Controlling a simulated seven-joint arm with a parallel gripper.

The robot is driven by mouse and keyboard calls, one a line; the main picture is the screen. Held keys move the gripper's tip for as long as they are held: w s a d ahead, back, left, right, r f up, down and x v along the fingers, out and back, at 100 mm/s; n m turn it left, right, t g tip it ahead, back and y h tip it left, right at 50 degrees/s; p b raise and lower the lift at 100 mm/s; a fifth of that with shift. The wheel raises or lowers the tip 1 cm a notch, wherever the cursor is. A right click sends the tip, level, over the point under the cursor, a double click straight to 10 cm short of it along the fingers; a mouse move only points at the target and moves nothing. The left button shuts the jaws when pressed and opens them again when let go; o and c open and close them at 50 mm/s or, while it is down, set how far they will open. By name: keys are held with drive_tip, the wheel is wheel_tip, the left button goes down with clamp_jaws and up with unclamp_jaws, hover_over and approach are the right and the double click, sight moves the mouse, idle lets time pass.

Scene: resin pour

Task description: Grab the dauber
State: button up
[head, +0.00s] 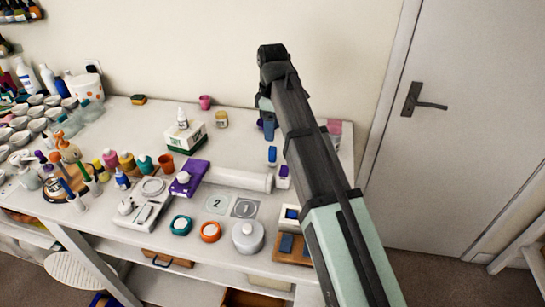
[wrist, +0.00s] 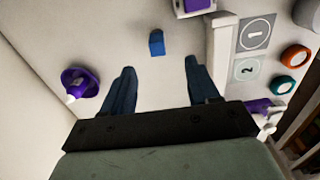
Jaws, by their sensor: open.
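A small blue block (wrist: 156,43), which looks like the dauber, stands on the table in the wrist view. It lies ahead of my gripper (wrist: 159,66), roughly midway between the fingertips and apart from them. In the head view the small blue piece (head: 272,155) stands just left of my arm, behind the right end of the white roll. My gripper (head: 268,122) is open and empty, pointing down at the back of the table. My arm hides part of the table to its right.
A white piece with a purple top (head: 284,173) stands close in front of the blue one. The white roll (head: 238,178) lies to the left. A purple round item (wrist: 80,82) with a white tip sits near the wall in the wrist view. Bare tabletop surrounds the block.

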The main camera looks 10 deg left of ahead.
sight(273, 148)
drive_tip(key=shift+w+f, duration=0.2)
drive_tip(key=shift+f, duration=5.45)
drive_tip(key=shift+c, duration=0.4)
drive_tip(key=c, duration=1)
drive_tip(key=shift+r, duration=0.15)
